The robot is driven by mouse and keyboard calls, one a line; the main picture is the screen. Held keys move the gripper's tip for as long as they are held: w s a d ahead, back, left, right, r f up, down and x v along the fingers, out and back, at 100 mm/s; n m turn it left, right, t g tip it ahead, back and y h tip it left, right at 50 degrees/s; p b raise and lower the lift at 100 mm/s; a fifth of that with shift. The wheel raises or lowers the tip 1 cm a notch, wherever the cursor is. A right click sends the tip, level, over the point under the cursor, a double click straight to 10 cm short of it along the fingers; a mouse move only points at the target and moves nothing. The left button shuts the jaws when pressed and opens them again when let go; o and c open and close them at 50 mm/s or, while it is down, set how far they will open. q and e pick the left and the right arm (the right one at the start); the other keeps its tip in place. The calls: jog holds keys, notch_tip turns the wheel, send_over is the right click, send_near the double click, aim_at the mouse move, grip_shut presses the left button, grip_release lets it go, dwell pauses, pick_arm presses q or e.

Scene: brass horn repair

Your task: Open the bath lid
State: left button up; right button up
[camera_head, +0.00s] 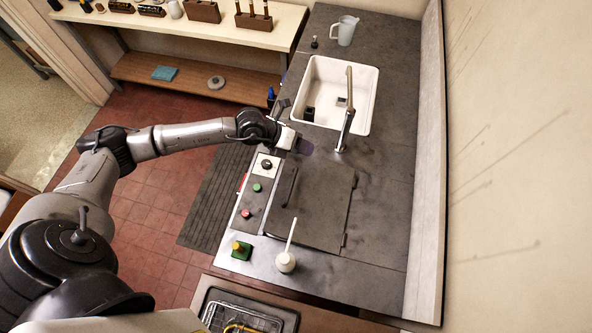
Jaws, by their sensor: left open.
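The bath lid (322,207) is a dark grey, nearly square panel set in the counter. It lies flat and closed, with hinges showing along its right edge. A dark bar handle (290,188) stands near its left edge. My left gripper (302,146) is open and empty over the counter, above the lid in the picture and apart from the handle. It is between the lid and the sink, and its fingers are small and dark here. My right gripper is not in view.
A white sink (335,95) with a tall tap (347,115) is beyond my gripper. A control panel with buttons (255,195) runs along the counter's left edge. A white bottle (286,261) with a tall stem and a green-yellow block (241,250) stand below the lid.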

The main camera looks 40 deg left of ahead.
pick_arm(q)
jog(key=s+a+f+n+g+y, duration=0.3)
jog(key=s+a+f+g+y, duration=0.1)
jog(key=s+a+f+g, duration=0.15)
jog(key=shift+t, duration=0.25)
jog(key=b+x, duration=0.5)
jog(key=x, duration=0.1)
jog(key=b+x, duration=0.5)
jog(key=x, duration=0.2)
jog(key=shift+s+d+f, duration=0.2)
jog(key=shift+d+f, duration=0.05)
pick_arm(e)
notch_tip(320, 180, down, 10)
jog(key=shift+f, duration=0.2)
pick_arm(q)
jog(key=shift+c, duration=0.3)
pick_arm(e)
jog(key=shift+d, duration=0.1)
pick_arm(q)
jog(key=shift+c, duration=1.4)
grip_shut()
